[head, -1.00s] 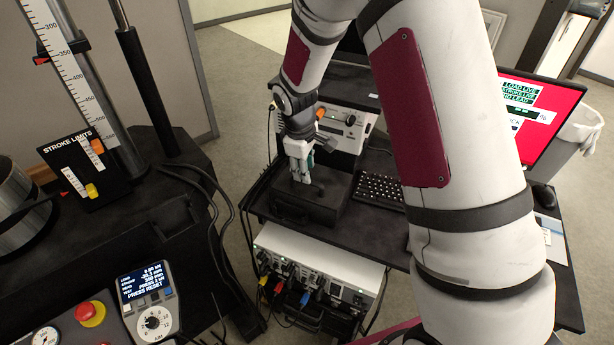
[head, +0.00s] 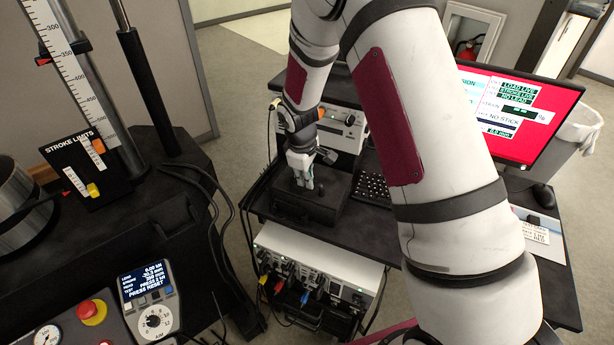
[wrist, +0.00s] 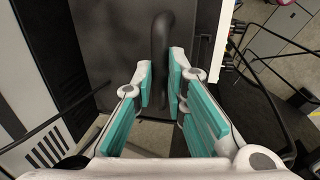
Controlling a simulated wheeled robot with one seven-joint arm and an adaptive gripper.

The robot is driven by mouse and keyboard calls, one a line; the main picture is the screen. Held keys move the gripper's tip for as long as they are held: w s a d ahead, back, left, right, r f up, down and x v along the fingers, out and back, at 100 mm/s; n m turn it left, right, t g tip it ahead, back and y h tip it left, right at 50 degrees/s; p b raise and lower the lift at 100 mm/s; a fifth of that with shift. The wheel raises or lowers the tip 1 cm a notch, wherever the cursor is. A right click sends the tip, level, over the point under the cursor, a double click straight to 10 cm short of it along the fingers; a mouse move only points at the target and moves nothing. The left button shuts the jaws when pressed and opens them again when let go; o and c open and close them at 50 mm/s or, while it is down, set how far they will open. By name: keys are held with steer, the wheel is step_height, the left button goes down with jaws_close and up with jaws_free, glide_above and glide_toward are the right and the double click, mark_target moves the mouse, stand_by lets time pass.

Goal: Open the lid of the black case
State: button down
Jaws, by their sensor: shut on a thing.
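The black case (head: 318,208) sits on the dark cart top in the middle of the head view, and its lid looks down. Its dark lid surface (wrist: 120,45) fills the upper middle of the wrist view. A curved black handle (wrist: 159,45) stands up from the lid and runs between my fingers. My gripper (head: 303,184) is over the case, and its fingers also show in the wrist view (wrist: 160,88). Its teal-padded fingers are shut on the handle from both sides. The fingers and wrist hide part of the handle in the head view.
A grey instrument box (head: 343,130) stands behind the case. A keyboard (head: 372,187) and a red-screened monitor (head: 520,112) are to the right. A white box with cables (head: 330,275) is below the cart top. The testing machine's black base (head: 150,225) is to the left.

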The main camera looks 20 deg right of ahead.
steer(key=shift+w+r, duration=0.1)
steer(key=shift+w+d+r+g+y+b, duration=0.4)
steer(key=shift+r+b, duration=0.1)
steer(key=shift+b, duration=0.15)
steer(key=shift+w+d+r+g+y+b, duration=0.3)
steer(key=shift+r+g+b, duration=0.1)
steer(key=shift+r+b, duration=0.15)
steer(key=shift+g+y, duration=0.3)
steer(key=shift+g, duration=0.1)
steer(key=shift+w+d+r+b, duration=0.7)
steer(key=shift+w+d+b, duration=0.5)
steer(key=shift+w+d, duration=0.25)
steer(key=shift+w+d+r+b, duration=0.75)
steer(key=shift+w+d+b, duration=0.4)
steer(key=shift+w+d, duration=0.35)
steer(key=shift+w+d+r+b, duration=0.7)
steer(key=shift+w+d+b, duration=0.55)
steer(key=shift+w, duration=0.35)
steer(key=shift+d, duration=0.1)
steer(key=c, duration=1.6)
jaws_free()
steer(key=shift+w+r, duration=0.1)
steer(key=shift+r, duration=0.1)
